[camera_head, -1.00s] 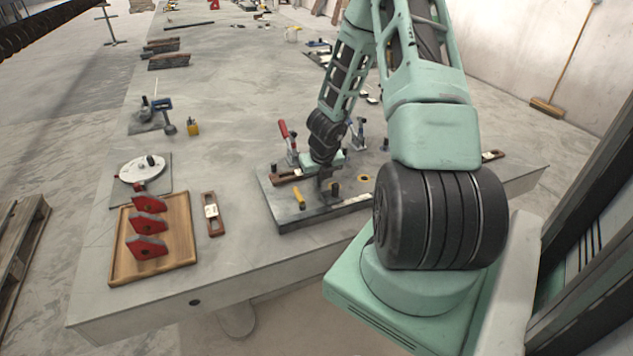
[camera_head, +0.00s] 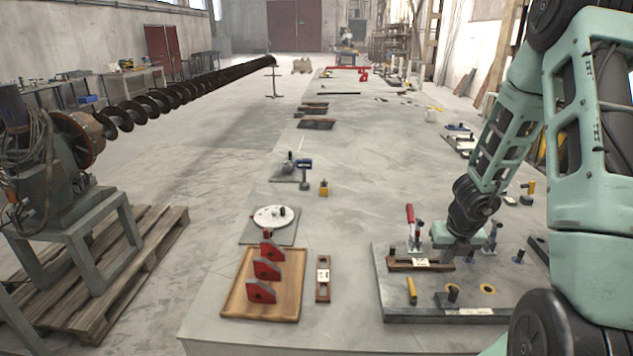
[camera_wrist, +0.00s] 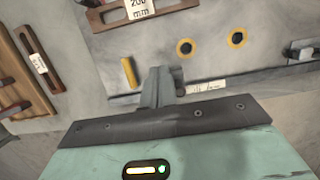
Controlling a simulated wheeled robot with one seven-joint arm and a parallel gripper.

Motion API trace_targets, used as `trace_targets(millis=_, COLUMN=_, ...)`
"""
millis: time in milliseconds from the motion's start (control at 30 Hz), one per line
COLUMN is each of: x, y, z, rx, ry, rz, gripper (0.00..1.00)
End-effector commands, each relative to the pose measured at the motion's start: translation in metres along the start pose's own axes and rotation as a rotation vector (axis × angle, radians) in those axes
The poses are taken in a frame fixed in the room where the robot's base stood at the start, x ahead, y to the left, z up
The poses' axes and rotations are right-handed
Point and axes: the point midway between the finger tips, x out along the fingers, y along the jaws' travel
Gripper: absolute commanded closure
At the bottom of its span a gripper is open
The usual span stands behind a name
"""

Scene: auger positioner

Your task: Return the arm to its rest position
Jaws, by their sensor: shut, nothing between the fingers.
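My gripper is over the grey fixture plate (camera_head: 390,311), with its mint-green body (camera_head: 458,236) showing behind the black peg (camera_head: 453,293) in the head view. In the wrist view its grey fingers (camera_wrist: 160,86) are together with nothing between them. The fingers overlap the near part of the plate in the wrist view, beside a dark peg; I cannot tell their exact height. My mint-green arm is bent and reaches in from the right side of the head view.
The plate bears a brown labelled bar (camera_head: 405,264), a yellow pin (camera_head: 411,290), a red-handled clamp (camera_head: 410,225) and yellow-ringed holes. Left of it are a loose brown bar (camera_head: 323,290) and a wooden tray (camera_head: 235,297) with red blocks.

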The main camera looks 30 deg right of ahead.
Motion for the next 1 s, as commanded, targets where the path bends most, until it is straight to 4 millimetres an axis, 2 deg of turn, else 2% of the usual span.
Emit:
trace_targets(millis=67, x=0.0, y=0.001, z=0.0, rx=-0.003, ry=0.0, rz=0.001, gripper=1.0)
trace_targets(millis=167, x=-0.005, y=0.016, z=0.003, rx=-0.088, ry=-0.01, rz=0.021, gripper=1.0)
trace_targets(millis=267, x=-0.019, y=0.057, z=0.008, rx=-0.319, ry=-0.038, rz=0.075, gripper=1.0)
trace_targets(millis=367, x=-0.043, y=0.119, z=0.003, rx=-0.693, ry=-0.082, rz=0.153, gripper=1.0)
trace_targets(millis=433, x=-0.064, y=0.165, z=-0.009, rx=-1.0, ry=-0.121, rz=0.212, gripper=1.0)
trace_targets(millis=500, x=-0.086, y=0.208, z=-0.029, rx=-1.311, ry=-0.16, rz=0.269, gripper=1.0)
trace_targets(millis=567, x=-0.105, y=0.24, z=-0.051, rx=-1.588, ry=-0.197, rz=0.314, gripper=1.0)
trace_targets(millis=633, x=-0.128, y=0.273, z=-0.084, rx=-1.922, ry=-0.244, rz=0.366, gripper=1.0)
trace_targets(millis=733, x=-0.162, y=0.306, z=-0.139, rx=-2.431, ry=-0.317, rz=0.436, gripper=1.0)
trace_targets(millis=833, x=-0.192, y=0.321, z=-0.196, rx=-2.943, ry=-0.392, rz=0.491, gripper=1.0)
trace_targets(millis=867, x=-0.201, y=0.322, z=-0.212, rx=3.056, ry=0.409, rz=-0.496, gripper=1.0)
trace_targets(millis=900, x=-0.21, y=0.32, z=-0.231, rx=2.871, ry=0.384, rz=-0.451, gripper=1.0)
trace_targets(millis=1000, x=-0.229, y=0.311, z=-0.269, rx=2.465, ry=0.323, rz=-0.355, gripper=1.0)
